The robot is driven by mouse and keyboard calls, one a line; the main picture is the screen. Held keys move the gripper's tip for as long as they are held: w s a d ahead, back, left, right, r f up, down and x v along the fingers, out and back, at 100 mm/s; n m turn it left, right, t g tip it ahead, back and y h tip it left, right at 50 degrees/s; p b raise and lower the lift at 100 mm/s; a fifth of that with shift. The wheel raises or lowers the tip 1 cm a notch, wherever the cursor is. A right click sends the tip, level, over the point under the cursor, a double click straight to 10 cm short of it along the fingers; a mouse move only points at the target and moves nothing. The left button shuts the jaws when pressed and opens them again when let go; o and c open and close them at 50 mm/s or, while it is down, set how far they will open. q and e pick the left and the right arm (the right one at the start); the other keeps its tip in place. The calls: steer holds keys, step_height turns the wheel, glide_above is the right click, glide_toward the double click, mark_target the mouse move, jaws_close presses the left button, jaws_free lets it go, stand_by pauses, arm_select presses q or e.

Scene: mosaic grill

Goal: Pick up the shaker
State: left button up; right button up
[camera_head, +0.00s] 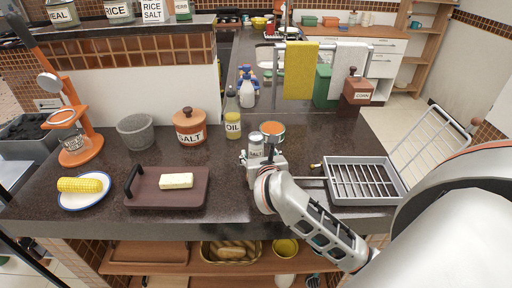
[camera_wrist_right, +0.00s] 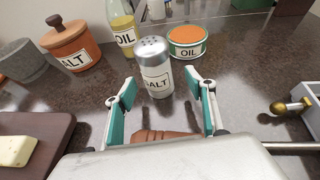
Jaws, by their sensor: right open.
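The salt shaker (camera_head: 256,141), a silver cylinder with a domed, holed top and a white SALT label, stands upright on the dark counter. It is also in the right wrist view (camera_wrist_right: 155,70). My right gripper (camera_head: 263,160) is open just in front of the shaker. In the wrist view the two fingertips (camera_wrist_right: 163,92) are on either side of the shaker's lower part, with a gap visible on both sides. The shaker's base is hidden in the head view by the gripper. My left gripper is not in view.
An orange-topped OIL tin (camera_wrist_right: 187,42) stands close behind the shaker, to the right. The oil bottle (camera_head: 233,117) and wooden SALT pot (camera_head: 190,127) stand left. A brown tray (camera_head: 140,200) with butter lies left; a grey grill rack (camera_head: 399,198) lies right.

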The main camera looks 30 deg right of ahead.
mark_target(257, 153)
steer(key=x, duration=0.4)
steer(key=shift+w+a, duration=0.15)
steer(key=shift+w, duration=0.05)
steer(key=shift+c, duration=0.4)
steer(key=c, duration=1.2)
